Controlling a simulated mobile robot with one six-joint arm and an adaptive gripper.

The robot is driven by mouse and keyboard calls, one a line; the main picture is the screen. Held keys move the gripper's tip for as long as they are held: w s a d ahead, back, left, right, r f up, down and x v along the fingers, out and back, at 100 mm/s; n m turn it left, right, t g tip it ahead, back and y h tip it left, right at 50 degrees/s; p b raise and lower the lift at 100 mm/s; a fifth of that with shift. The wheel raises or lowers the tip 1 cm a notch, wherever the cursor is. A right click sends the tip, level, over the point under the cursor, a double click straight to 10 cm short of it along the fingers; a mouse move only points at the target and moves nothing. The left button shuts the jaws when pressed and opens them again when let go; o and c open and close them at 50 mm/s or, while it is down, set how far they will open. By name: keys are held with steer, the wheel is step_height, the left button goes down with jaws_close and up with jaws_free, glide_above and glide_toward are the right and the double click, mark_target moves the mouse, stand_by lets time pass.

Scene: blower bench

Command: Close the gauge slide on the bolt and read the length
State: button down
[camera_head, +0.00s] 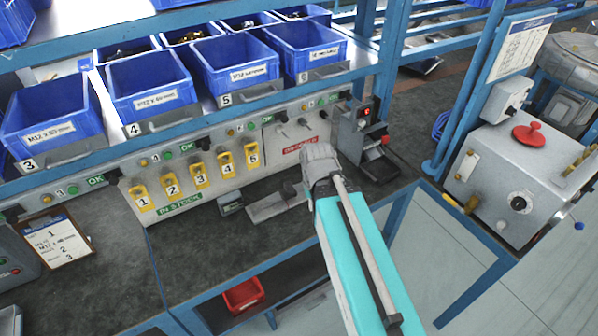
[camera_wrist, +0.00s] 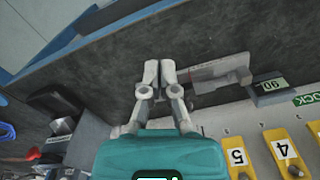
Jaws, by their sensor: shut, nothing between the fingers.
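The gauge (camera_head: 270,208) is a flat grey bar on the dark bench; a small brownish part shows near its right end. In the wrist view the gauge (camera_wrist: 215,75) runs from beside my fingertips toward a small display box (camera_wrist: 268,88) with a greenish screen. The display (camera_head: 230,204) also shows in the head view; its digits look inverted in the wrist view and I cannot read them surely. My gripper (camera_wrist: 160,72) is shut and empty, its tips close to the gauge's end; contact is unclear. In the head view my gripper (camera_head: 319,165) hides that area. I cannot make out a bolt.
Yellow numbered tags (camera_head: 198,170) line the panel behind the bench, with blue bins (camera_head: 150,90) above. A dark device with a red display (camera_head: 362,128) stands just right of my gripper. A clipboard (camera_head: 55,240) lies at left. The bench's front middle is clear.

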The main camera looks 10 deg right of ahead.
steer(key=shift+w+a, duration=0.15)
steer(key=shift+w, duration=0.35)
steer(key=w+d+r+m+y, duration=0.1)
steer(key=w+d+m+y, duration=0.1)
steer(key=w+m, duration=0.6)
steer(key=w+d+r+m+y, duration=0.1)
steer(key=w+d+m+y, duration=0.1)
steer(key=w+d+m, duration=0.3)
steer(key=w+m, duration=0.3)
steer(key=shift+w+m+p, duration=0.4)
steer(key=shift+a, duration=0.1)
steer(key=b, duration=1)
glide_toward(293, 189)
steer(key=f, duration=0.2)
steer(key=d+f, duration=0.2)
steer(key=f, duration=0.1)
steer(key=shift+w+d+f, duration=0.2)
steer(key=shift+w+f, duration=0.05)
steer(key=shift+f, duration=0.05)
steer(key=shift+s+a+r+p, duration=0.1)
steer(key=shift+a+r+p, duration=0.1)
steer(key=shift+a, duration=0.8)
steer(key=shift+s+a+r+p, duration=0.1)
steer(key=shift+a+p, duration=0.05)
steer(key=shift+a, duration=0.85)
